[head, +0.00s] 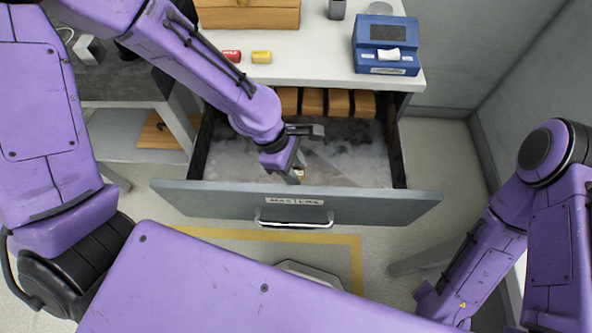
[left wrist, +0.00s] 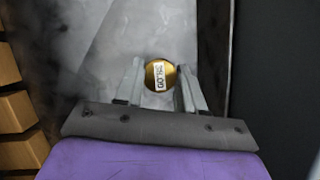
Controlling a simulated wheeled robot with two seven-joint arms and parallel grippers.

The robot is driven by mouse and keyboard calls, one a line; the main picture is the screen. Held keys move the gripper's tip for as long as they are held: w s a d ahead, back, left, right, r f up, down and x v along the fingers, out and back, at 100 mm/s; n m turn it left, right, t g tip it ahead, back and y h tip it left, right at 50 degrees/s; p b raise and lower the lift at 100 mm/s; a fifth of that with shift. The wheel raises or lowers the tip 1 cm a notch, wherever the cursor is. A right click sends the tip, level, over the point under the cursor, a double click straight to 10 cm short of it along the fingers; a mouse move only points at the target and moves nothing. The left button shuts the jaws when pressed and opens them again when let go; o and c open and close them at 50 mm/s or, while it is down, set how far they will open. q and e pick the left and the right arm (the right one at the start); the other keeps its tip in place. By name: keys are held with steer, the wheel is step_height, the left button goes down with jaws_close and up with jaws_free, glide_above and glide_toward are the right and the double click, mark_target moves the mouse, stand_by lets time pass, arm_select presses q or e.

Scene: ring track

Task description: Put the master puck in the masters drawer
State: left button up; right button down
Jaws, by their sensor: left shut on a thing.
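The masters drawer (head: 172,190) is pulled open under the white counter, with a "MASTERS" label and a handle on its front. Its floor has a grey, cloudy lining. My left gripper (head: 297,174) reaches down into the drawer, close behind its front panel. In the left wrist view it is shut on a round gold puck (left wrist: 158,81) with a white label, held between the fingertips (left wrist: 160,82). In the head view the puck is mostly hidden by the gripper. Whether it touches the drawer floor I cannot tell. My right gripper is out of view.
Several wooden blocks (head: 312,101) line the back of the drawer. On the counter (head: 310,60) are a red cylinder (head: 231,56), a yellow cylinder (head: 261,57), a blue device (head: 387,40), a grey cup (head: 337,9) and a wooden box (head: 247,14). The drawer's right part is clear.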

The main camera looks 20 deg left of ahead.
arm_select(q)
step_height(320, 180, down, 3)
steer(key=shift+s+f+b, duration=0.1)
steer(key=shift+b, duration=0.35)
steer(key=shift+f, duration=0.4)
steer(key=o, duration=1.2)
steer(key=shift+f, duration=0.1)
steer(key=shift+c, duration=0.2)
steer(key=p+v, duration=0.3)
steer(key=v, duration=0.9)
